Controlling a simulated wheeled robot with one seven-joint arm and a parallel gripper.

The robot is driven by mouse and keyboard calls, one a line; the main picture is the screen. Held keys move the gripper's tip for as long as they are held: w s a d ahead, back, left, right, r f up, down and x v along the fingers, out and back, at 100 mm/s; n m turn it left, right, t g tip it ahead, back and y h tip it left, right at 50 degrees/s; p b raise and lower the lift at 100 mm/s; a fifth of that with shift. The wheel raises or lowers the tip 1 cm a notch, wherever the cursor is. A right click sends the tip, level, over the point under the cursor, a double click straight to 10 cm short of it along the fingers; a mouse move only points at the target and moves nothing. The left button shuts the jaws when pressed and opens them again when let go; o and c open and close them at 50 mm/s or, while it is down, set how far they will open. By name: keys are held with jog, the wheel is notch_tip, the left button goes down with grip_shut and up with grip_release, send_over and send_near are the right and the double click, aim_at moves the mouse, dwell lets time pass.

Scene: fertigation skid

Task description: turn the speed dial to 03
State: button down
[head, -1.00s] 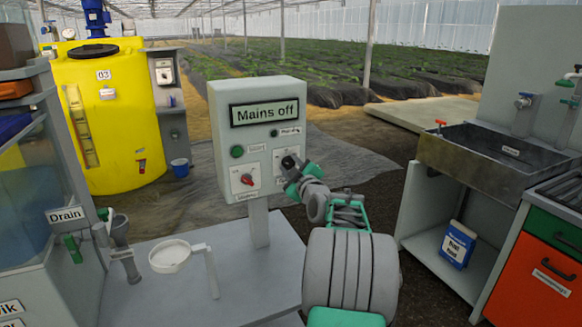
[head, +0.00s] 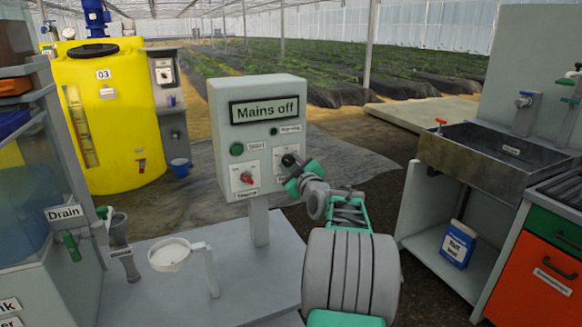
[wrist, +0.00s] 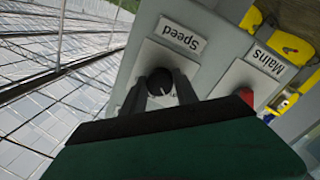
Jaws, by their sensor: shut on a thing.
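The grey control box shows "Mains off" on its display (head: 264,112). Its black speed dial (head: 288,160) is on the lower right of the front face, partly hidden by my gripper (head: 292,167). In the wrist view the dial (wrist: 160,82) sits between my two dark fingers, below the "Speed" label (wrist: 184,38). A small pale mark shows on the dial; the scale around it is too unclear to read. My gripper is shut on the dial, and it also shows in the wrist view (wrist: 161,92).
The red mains switch (head: 247,178) is left of the dial, close to my fingers in the wrist view (wrist: 246,96). A green start button (head: 237,149) and a dark warning lamp (head: 273,132) are above. A funnel holder (head: 170,256) stands on the bench.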

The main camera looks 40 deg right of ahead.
jog(key=m+b, duration=0.1)
jog(key=m, duration=0.9)
jog(key=shift+r+y, duration=0.2)
jog(key=shift+y, duration=0.1)
jog(key=m+p, duration=0.2)
jog(key=m, duration=0.4)
jog(key=shift+r+y+p, duration=0.1)
jog(key=shift+y+p, duration=0.2)
jog(key=shift+p, duration=0.05)
jog(key=m+p, duration=0.2)
jog(key=m, duration=0.3)
jog(key=shift+p, duration=0.35)
jog(key=shift+y, duration=0.3)
jog(key=c, duration=0.9)
grip_release()
jog(key=shift+c, duration=0.2)
